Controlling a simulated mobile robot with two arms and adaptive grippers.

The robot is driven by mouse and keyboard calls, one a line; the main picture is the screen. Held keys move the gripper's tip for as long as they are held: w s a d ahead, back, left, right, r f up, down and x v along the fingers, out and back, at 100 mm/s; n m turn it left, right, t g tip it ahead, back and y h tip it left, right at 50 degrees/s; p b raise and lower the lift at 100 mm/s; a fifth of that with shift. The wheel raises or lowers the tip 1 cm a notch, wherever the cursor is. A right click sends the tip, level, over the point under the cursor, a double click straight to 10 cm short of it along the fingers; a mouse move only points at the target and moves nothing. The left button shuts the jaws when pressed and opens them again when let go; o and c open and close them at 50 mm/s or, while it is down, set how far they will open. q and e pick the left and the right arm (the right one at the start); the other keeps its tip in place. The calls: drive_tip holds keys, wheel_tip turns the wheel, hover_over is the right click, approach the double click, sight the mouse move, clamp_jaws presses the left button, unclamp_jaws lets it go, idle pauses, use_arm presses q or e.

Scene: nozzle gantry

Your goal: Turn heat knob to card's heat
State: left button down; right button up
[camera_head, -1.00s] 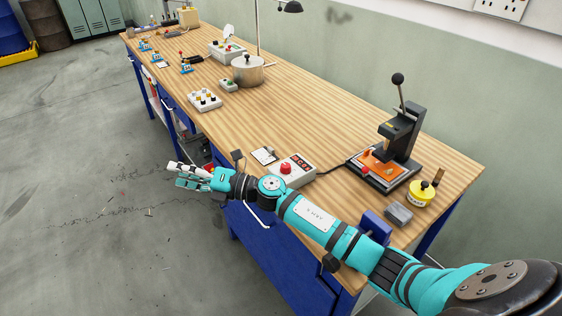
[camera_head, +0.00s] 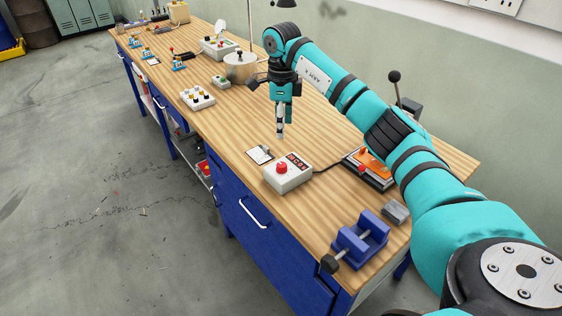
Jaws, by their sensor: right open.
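The heat control box (camera_head: 288,178) is a pale box near the front edge of the bench, with a dark display showing red digits. The red heat knob (camera_head: 282,168) stands on its top. My right gripper (camera_head: 280,134) points down above the bench, behind the knob and beside the card, apart from the knob. It is open and holds nothing that I can see. My left gripper is not in view.
A blue vise (camera_head: 358,240) stands at the near bench edge, with a grey block (camera_head: 396,212) beside it. A heat press (camera_head: 372,168) with an orange plate is to the right, partly behind my right arm. A button box (camera_head: 197,98) and a pot (camera_head: 240,68) stand farther back.

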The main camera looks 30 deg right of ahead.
sight(282, 164)
wheel_tip(282, 164, down, 14)
drive_tip(key=p, duration=0.3)
drive_tip(key=shift+f, duration=0.2)
clamp_jaws()
